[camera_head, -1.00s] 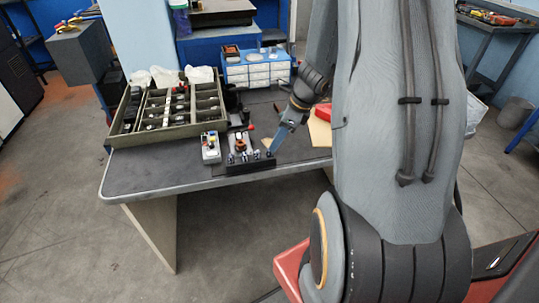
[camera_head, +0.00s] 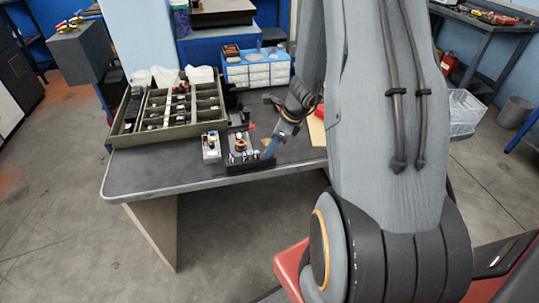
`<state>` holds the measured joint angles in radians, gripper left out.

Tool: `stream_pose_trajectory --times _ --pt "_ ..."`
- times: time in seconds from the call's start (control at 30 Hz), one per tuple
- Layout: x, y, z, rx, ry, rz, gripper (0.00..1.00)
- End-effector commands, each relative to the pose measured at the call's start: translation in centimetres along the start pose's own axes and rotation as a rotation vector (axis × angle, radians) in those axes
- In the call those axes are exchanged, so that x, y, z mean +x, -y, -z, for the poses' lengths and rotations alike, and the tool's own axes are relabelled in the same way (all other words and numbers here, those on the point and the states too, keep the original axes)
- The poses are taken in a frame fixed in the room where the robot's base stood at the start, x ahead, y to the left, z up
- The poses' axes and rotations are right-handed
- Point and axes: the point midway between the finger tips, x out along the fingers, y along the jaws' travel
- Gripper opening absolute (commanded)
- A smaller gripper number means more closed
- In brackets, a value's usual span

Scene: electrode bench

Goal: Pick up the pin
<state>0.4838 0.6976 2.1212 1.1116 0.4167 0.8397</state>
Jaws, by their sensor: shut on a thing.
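My gripper (camera_head: 268,151), with blue fingers, is low at the right end of a black holder (camera_head: 250,167) on the bench's front edge. It is shut on the pin, which is too small and too covered by the fingers to make out. Several small silver-topped pins (camera_head: 243,156) stand upright in the holder to the left of the fingers. I cannot tell whether the held pin is still in its hole.
A compartment tray (camera_head: 128,138) fills the bench's left side. A blue drawer unit (camera_head: 257,71) stands behind. The bench's front left (camera_head: 150,180) is clear.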

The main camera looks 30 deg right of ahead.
Motion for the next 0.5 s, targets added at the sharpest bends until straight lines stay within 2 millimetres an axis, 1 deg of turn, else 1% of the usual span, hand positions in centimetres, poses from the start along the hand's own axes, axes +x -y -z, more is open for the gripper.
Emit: stream_pose_trajectory --times 0.27,0.37,0.5 --pt "-0.2 0.0 -0.1 -0.001 0.000 0.001 0.00" --pt "-0.8 0.1 -0.4 -0.001 0.001 0.002 0.00" --pt "-2.2 0.1 -0.9 -0.002 0.001 0.003 0.00"
